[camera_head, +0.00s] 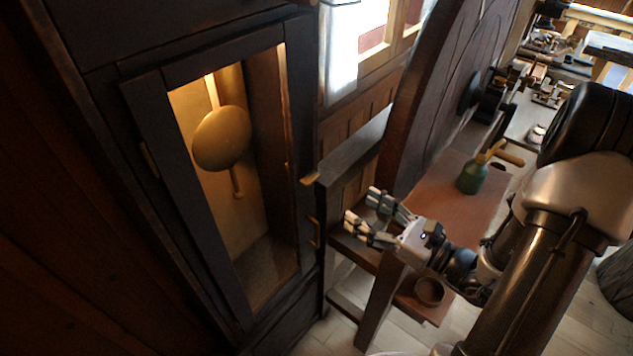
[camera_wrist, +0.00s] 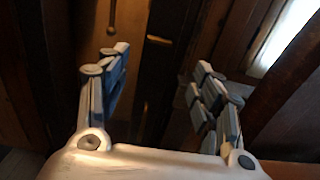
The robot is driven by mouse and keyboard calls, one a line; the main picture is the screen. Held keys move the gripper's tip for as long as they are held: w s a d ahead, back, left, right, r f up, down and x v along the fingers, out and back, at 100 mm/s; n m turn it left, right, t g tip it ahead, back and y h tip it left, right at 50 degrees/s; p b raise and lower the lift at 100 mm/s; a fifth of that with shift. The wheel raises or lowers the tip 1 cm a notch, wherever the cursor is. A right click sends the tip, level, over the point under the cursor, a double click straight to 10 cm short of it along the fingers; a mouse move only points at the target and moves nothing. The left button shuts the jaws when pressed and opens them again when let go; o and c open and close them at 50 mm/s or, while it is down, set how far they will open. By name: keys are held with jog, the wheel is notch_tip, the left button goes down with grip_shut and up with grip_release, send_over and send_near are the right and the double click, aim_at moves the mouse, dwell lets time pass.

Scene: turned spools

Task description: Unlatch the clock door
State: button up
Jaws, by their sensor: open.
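The clock (camera_head: 300,100) is a tall dark wooden case at the left in the head view. Its door (camera_head: 180,155) has a glazed opening with a lit brass pendulum (camera_head: 222,138) behind it, and it looks shut. A small brass latch (camera_head: 310,178) sits on the door's right edge, with a brass handle (camera_head: 315,232) below it. In the wrist view the latch (camera_wrist: 158,40) shows between the fingers, farther off, with the handle (camera_wrist: 144,112) lower. My gripper (camera_head: 362,212) is open and empty, to the right of the handle and apart from the clock.
A large dark wooden wheel (camera_head: 430,90) stands right of the clock, beyond my gripper. A round bowl (camera_head: 429,291) sits on a lower shelf. Open floor shows below.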

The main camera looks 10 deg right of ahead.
aim_at(315, 181)
jog(key=b+x, duration=0.2)
jog(key=x, duration=1.2)
jog(key=c, duration=1.2)
jog(key=shift+s, duration=0.1)
grip_shut()
jog(key=m+p, duration=0.4)
jog(key=shift+r, duration=0.15)
jog(key=m+p, duration=0.5)
jog(key=shift+m, duration=0.3)
jog(key=m+p, duration=0.3)
jog(key=m, duration=0.1)
jog(key=shift+p, duration=0.4)
jog(key=shift+m+p, duration=1.15)
jog(key=shift+m, duration=0.95)
